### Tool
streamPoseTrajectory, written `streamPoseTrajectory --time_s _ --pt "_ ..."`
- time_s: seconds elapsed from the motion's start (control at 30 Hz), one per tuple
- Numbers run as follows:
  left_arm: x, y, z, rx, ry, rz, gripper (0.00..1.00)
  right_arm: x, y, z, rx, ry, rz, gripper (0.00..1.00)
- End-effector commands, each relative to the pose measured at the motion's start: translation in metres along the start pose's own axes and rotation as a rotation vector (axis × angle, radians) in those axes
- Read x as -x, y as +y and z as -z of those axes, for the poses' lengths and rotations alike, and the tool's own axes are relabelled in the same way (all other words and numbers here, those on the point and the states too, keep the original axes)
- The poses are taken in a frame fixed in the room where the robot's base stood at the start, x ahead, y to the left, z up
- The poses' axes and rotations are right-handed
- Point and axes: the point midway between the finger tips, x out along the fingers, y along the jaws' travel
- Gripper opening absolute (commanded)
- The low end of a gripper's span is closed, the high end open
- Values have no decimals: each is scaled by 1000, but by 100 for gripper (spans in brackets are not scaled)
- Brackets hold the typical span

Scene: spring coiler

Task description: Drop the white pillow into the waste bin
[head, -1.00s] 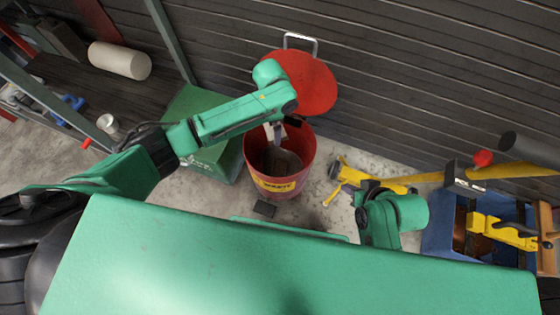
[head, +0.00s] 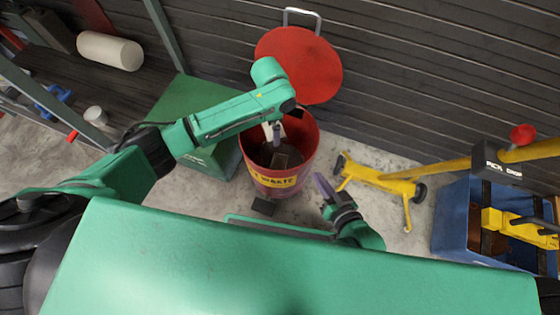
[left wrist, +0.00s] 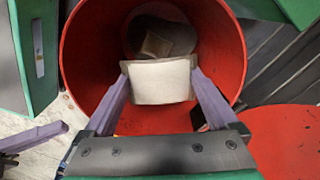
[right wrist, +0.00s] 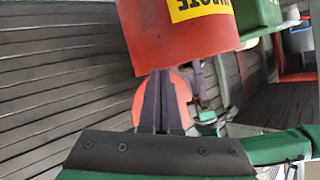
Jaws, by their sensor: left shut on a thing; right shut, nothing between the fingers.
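The white pillow (left wrist: 160,80) is small and off-white. My left gripper (left wrist: 158,84) is shut on it, with one finger at each side, over the mouth of the red waste bin (left wrist: 82,75). In the head view the left gripper (head: 271,132) points down at the bin (head: 302,160), and the pillow is mostly hidden there. The bin is open and a tan box-like thing (left wrist: 157,44) lies inside. My right gripper (head: 323,186) is shut and empty, to the right of the bin; its closed fingers also show in the right wrist view (right wrist: 161,80).
The red lid (head: 300,66) stands open behind the bin against the dark slatted wall. A green box (head: 190,110) is left of the bin. A yellow jack (head: 375,178) and a blue crate (head: 452,225) are to the right. A white roll (head: 110,50) lies on the left shelf.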

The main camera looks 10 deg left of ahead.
Motion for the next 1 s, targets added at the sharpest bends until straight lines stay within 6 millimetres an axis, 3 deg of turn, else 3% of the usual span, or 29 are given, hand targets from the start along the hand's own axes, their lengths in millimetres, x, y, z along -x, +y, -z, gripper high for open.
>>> streamPoseTrajectory --time_s 0.37,0.47,0.6,0.77,1.0 --pt "9 0 0 0 1 1 100 2 -2 5 2 -5 0 0" --pt "30 -1 0 1 2 2 100 8 -6 16 8 -20 -1 0" --pt "73 -1 0 0 2 3 100 18 -12 38 21 -66 -6 0" --pt "100 -1 0 0 2 2 100 27 6 46 62 -243 -62 0" --pt "139 0 0 0 1 1 100 55 29 56 88 -461 -147 0"
